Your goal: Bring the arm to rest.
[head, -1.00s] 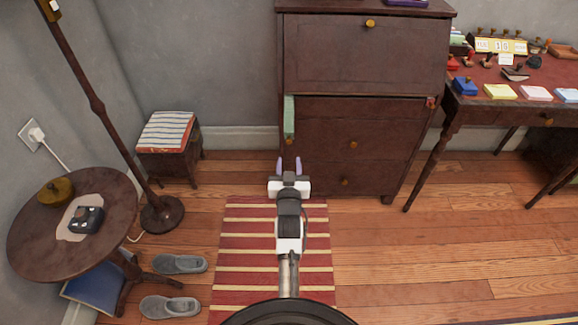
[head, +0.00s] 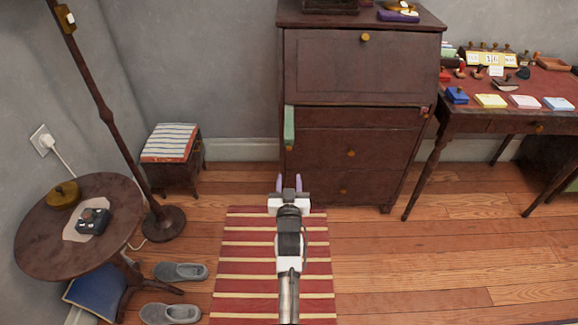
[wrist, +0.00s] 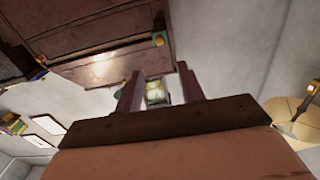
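My gripper (head: 289,184) is held out in front of me above the striped rug, with its two purple fingers apart and pointing toward the dark wooden cabinet (head: 352,70). No object shows between the fingertips in the head view. In the wrist view the fingers (wrist: 160,88) also stand apart. A small pale green-yellow thing (wrist: 155,93) shows in the gap there; I cannot tell what it is. The cabinet's wood shows at the upper left of the wrist view.
A green item (head: 289,125) sticks out at the cabinet's left edge. A round table (head: 35,250), a floor lamp (head: 163,224) and slippers (head: 180,271) stand left. A desk (head: 480,122) with small items stands right.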

